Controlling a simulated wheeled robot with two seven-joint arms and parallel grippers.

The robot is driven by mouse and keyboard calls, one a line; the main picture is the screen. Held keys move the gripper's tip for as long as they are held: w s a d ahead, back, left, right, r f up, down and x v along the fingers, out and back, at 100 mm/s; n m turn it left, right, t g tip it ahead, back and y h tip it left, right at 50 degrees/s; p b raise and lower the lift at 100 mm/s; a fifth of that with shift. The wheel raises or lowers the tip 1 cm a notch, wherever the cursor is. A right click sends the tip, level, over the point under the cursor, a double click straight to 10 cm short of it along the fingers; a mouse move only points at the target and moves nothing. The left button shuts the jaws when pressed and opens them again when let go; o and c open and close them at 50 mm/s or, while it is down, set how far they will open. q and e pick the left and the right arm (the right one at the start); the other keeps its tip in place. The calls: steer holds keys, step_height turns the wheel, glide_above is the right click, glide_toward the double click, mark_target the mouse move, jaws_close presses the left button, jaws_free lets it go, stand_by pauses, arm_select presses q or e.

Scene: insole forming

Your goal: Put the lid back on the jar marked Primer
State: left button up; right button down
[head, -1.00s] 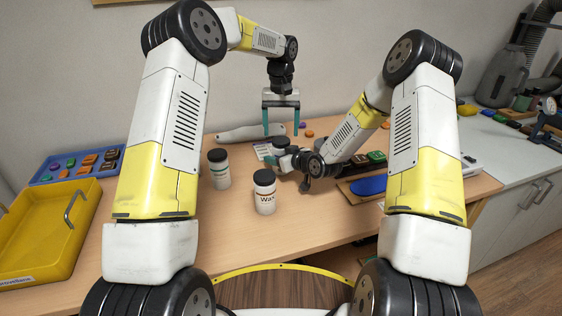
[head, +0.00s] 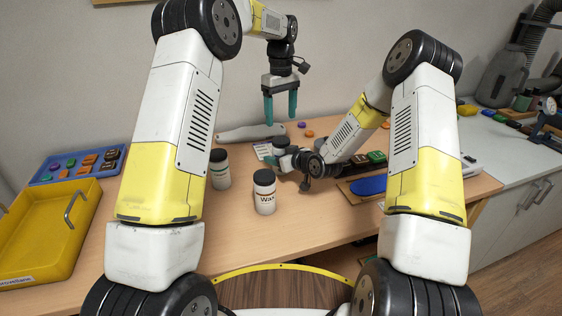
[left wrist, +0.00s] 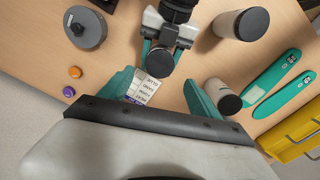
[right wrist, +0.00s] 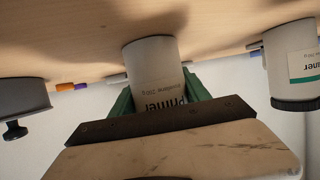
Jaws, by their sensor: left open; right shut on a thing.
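The white Primer jar (right wrist: 152,62) stands upright on the table, its label partly hidden by my right gripper. My right gripper (right wrist: 158,92) is shut around its side. A dark round lid (left wrist: 160,62) covers the jar's top and also shows in the head view (head: 281,142). It looks seated; how tight it is I cannot tell. My left gripper (head: 280,105) is open and empty above the jar, its teal fingers apart on either side. It also shows in the left wrist view (left wrist: 162,92).
The Wax jar (head: 265,196) and another dark-lidded jar (head: 219,172) stand left of the Primer jar. A grey knobbed pot (left wrist: 87,30), a printed card (left wrist: 147,88) and teal insole-like pieces (left wrist: 270,85) lie around. A yellow tray (head: 45,235) is at far left.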

mark_target(281, 140)
stand_by(0.3)
arm_select(q)
steer(key=shift+f, duration=3.95)
steer(key=c, duration=1.5)
steer(key=shift+o, duration=0.2)
steer(key=m, duration=0.9)
steer(key=o, duration=1.6)
steer(key=shift+c, duration=0.2)
